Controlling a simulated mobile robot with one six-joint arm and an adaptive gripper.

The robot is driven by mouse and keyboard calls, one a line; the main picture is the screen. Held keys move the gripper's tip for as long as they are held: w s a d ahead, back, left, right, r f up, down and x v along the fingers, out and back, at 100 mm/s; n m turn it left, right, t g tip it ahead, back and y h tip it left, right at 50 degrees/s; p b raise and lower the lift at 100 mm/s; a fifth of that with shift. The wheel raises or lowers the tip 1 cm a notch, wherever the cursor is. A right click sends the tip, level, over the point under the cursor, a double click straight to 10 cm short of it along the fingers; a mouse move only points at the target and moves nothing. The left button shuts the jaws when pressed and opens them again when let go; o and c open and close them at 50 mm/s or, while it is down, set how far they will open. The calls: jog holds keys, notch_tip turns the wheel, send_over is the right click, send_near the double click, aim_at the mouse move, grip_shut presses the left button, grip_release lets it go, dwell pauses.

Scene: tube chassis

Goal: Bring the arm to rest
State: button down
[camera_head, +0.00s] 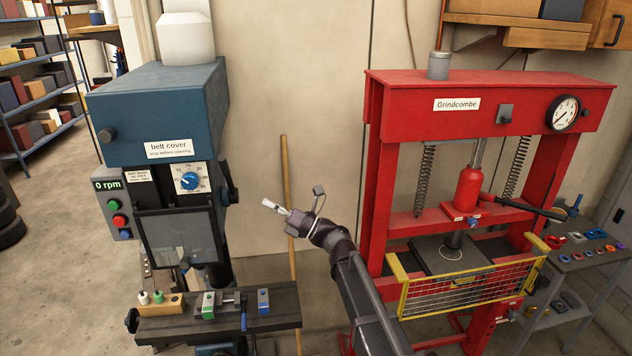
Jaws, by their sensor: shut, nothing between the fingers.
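My arm rises from the bottom of the view, a little right of the middle. My gripper (276,207) is at its end, shut and empty, pointing up and left. It is in the open space between the blue drill press and the red press, in front of the pale wall. It appears apart from both machines. The finger details are small.
The blue drill press (150,115) stands at the left, its table (270,318) below my gripper. The red press (485,85) with a yellow-framed guard (470,285) stands right. A wooden pole (286,175) leans on the wall behind. Shelves (42,100) stand far left.

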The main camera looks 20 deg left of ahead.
jog(key=d+f+n+t+h+b, duration=0.3)
jog(key=d+f+n+h+b, duration=0.3)
jog(key=d+f+n+h, duration=1.3)
jog(key=s+d+f+n+h+b, duration=0.1)
jog(key=d+f, duration=0.4)
jog(key=d, duration=0.7)
jog(key=s+d+f+n+h+b, duration=0.1)
jog(key=s+d+f+n, duration=0.1)
jog(key=d+f, duration=0.4)
jog(key=s+d+f+n+h+b, duration=0.1)
jog(key=d+f, duration=0.5)
jog(key=d, duration=1.1)
jog(key=s+n, duration=0.1)
jog(key=n, duration=0.1)
jog(key=shift+d+n+h+b, duration=0.3)
jog(key=shift+d+h+b, duration=0.05)
jog(key=shift+h, duration=0.05)
